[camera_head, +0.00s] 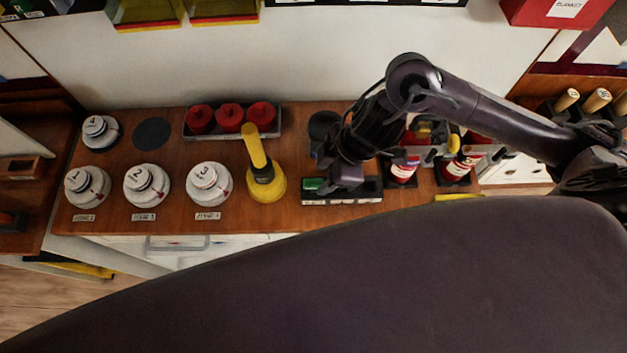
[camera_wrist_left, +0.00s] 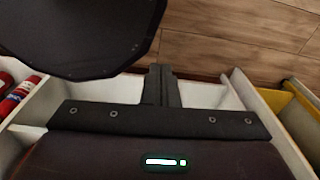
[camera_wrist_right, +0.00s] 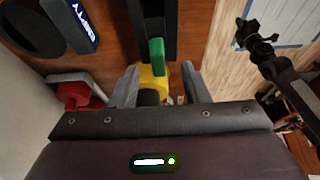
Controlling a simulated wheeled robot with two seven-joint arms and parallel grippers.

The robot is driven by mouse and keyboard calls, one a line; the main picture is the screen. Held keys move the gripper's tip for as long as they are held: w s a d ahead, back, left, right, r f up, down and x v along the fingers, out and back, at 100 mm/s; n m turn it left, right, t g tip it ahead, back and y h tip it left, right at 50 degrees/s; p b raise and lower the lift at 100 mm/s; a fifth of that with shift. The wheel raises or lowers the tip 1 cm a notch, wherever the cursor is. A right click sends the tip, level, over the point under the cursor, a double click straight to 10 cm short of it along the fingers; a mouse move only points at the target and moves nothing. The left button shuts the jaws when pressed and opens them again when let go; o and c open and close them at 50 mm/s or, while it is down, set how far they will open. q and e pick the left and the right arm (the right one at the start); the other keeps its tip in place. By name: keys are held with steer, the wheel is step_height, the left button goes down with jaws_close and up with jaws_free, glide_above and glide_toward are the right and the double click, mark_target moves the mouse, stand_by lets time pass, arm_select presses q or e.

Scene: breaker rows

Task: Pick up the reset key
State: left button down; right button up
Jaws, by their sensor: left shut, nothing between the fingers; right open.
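No readable label marks the reset key. A green block (camera_head: 314,184) sits at the left end of a black slotted tray (camera_head: 342,199) on the wooden counter. A yellow piece (camera_head: 265,180) with an upright yellow handle and black collar stands left of the tray. My right gripper (camera_head: 345,178) is over the tray, just right of the green block. In the right wrist view its open fingers (camera_wrist_right: 160,80) point toward the green block (camera_wrist_right: 157,55) and the yellow piece (camera_wrist_right: 154,80); nothing is gripped. My left gripper (camera_wrist_left: 160,85) is shut and empty beside an open white compartment, outside the head view.
White numbered knobs (camera_head: 208,184) stand at the left of the counter, with red cylinders (camera_head: 230,118) in a rack behind. Red-and-white canisters (camera_head: 403,170) stand right of the tray. A dark round holder (camera_head: 323,126) is behind it.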

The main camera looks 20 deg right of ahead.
mark_target(317, 181)
steer(key=x, duration=0.3)
steer(key=shift+w+f, duration=0.2)
steer(key=shift+f, duration=0.05)
jaws_close()
arm_select(q)
steer(key=shift+w+d+r, duration=0.1)
steer(key=shift+w+r, duration=0.05)
steer(key=shift+w, duration=0.6)
arm_select(e)
steer(key=shift+r, duration=0.1)
